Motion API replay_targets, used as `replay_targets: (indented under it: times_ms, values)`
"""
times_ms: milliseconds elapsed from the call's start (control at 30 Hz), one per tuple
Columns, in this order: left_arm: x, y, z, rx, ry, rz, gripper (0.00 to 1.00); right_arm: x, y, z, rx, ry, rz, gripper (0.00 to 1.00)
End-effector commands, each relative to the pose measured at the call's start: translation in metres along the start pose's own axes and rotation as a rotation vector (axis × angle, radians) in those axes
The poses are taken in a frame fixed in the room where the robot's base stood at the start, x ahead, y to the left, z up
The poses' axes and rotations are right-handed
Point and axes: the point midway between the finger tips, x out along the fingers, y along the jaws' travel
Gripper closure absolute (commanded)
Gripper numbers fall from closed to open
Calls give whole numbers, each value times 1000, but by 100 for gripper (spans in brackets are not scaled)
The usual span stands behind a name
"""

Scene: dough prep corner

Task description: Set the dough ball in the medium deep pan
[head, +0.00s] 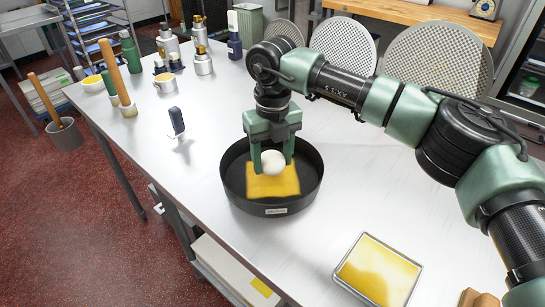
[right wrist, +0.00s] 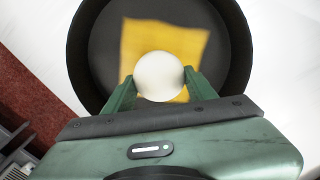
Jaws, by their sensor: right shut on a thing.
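The white dough ball (head: 273,162) is between the fingers of my right gripper (head: 272,160), which is shut on it. The ball also shows in the right wrist view (right wrist: 159,76), with a green finger on each side. The black round pan (head: 238,193) stands on the table below the gripper, with a small label on its front. A yellow square sheet (head: 272,187) lies inside the pan. The ball is over the pan; whether it touches the sheet is hard to tell. My left gripper is not in view.
A tray with yellow contents (head: 412,268) lies at the table's front right. A dark upright tool (head: 177,121) stands left of the pan. Bottles (head: 168,42) and perforated discs (head: 343,43) stand at the back. The steel table (head: 140,150) is clear around the pan.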

Motion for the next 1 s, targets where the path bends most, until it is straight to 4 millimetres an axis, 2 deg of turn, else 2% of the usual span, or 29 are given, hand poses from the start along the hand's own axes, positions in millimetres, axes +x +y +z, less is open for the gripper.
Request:
replay_targets:
  times_ms: [1000]
  values:
    - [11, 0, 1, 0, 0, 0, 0, 16, 0, 0, 0, 0, 0, 88]
